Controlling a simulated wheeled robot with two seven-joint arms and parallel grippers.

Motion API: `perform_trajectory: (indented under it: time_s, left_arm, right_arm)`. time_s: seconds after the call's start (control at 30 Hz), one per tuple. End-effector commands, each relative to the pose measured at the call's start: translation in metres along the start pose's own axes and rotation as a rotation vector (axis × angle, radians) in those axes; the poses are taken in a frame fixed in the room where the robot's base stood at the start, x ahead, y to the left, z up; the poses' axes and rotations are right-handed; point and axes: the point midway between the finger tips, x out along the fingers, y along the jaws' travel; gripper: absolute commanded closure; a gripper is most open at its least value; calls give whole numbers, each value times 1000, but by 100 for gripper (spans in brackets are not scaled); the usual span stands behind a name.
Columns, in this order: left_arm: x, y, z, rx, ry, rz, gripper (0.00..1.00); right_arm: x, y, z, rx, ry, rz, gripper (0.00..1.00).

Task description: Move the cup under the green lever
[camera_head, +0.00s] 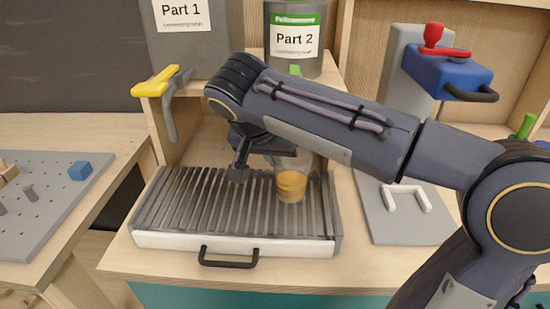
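A clear cup (291,186) with amber contents stands on the ribbed drip tray (200,240), right of its middle. My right arm reaches in from the right, and my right gripper (266,158) is at the cup's upper left. Its fingers partly cover the cup's rim, and I cannot tell whether they are closed on it. A small green piece (295,70), probably the green lever's top, shows below the "Part 2" container (294,40); my arm hides what is below it. A yellow lever (160,82) is at the left. My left gripper is out of view.
A blue block with a red handle (440,60) stands at the upper right. A grey plate with a white handle (405,205) lies right of the tray. Another green handle (526,126) is at the far right. A grey pegboard (50,200) is at the left.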

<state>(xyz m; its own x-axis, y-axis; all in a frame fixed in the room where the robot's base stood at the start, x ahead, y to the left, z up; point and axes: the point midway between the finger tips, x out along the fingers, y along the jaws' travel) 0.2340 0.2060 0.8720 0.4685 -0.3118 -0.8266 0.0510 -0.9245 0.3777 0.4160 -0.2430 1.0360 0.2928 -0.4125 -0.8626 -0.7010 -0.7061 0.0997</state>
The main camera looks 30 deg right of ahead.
Motion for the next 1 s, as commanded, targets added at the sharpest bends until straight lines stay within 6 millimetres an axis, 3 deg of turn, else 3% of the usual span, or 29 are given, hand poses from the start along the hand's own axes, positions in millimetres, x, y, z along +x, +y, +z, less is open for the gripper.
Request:
perform_trajectory:
  time_s: [0.37, 0.5, 0.57, 0.83, 1.0]
  left_arm:
    - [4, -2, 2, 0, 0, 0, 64]
    - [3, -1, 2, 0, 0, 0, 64]
    - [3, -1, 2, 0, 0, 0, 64]
    - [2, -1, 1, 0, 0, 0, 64]
    - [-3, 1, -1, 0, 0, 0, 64]
  right_arm:
    - [6, -1, 4, 2, 1, -1, 100]
    - [5, -1, 3, 2, 1, -1, 80]
    - [5, -1, 3, 2, 1, -1, 74]
    - [3, 0, 2, 2, 1, -1, 74]
    - [-13, -1, 1, 1, 2, -3, 74]
